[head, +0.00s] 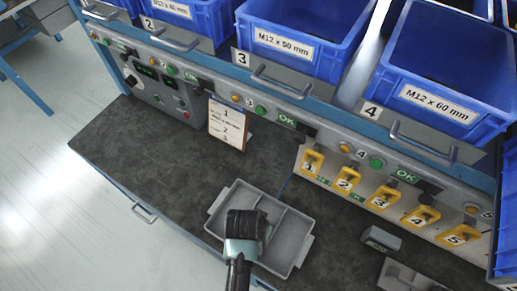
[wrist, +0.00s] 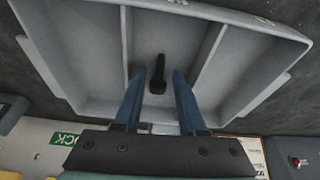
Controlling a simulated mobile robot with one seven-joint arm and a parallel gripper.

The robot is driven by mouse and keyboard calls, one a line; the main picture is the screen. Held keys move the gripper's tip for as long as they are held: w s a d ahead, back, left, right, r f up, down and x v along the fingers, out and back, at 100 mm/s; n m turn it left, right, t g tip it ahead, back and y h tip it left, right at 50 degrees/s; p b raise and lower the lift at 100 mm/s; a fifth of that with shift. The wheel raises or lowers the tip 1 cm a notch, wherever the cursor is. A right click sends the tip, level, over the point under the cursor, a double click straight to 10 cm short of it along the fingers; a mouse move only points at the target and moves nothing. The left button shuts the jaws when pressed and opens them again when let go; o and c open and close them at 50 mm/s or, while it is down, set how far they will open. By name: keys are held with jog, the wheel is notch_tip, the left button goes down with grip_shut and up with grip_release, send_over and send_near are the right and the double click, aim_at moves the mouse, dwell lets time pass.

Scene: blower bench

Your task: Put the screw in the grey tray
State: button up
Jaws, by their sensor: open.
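The grey tray (head: 301,241) lies on the dark bench top in the head view, and its divided inside fills much of the wrist view (wrist: 85,60). A black screw (wrist: 158,75) shows in the tray's middle compartment, between two dividers. I cannot tell whether it rests on the floor or is just above it. My gripper (wrist: 159,73) is open, its two blue fingers apart on either side of the screw with visible gaps. In the head view my gripper (head: 245,226) is over the tray, hiding part of it and the screw.
A clipboard (head: 228,124) leans at the back of the bench. Yellow numbered holders (head: 347,179) line the panel at right. A small dark labelled box (head: 381,239) and another grey container (head: 404,278) are at lower right. Blue bins (head: 300,38) stand above. The bench's left is clear.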

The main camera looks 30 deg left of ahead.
jog(key=p+v, duration=0.1)
jog(key=v, duration=1.1)
jog(key=shift+r, duration=0.2)
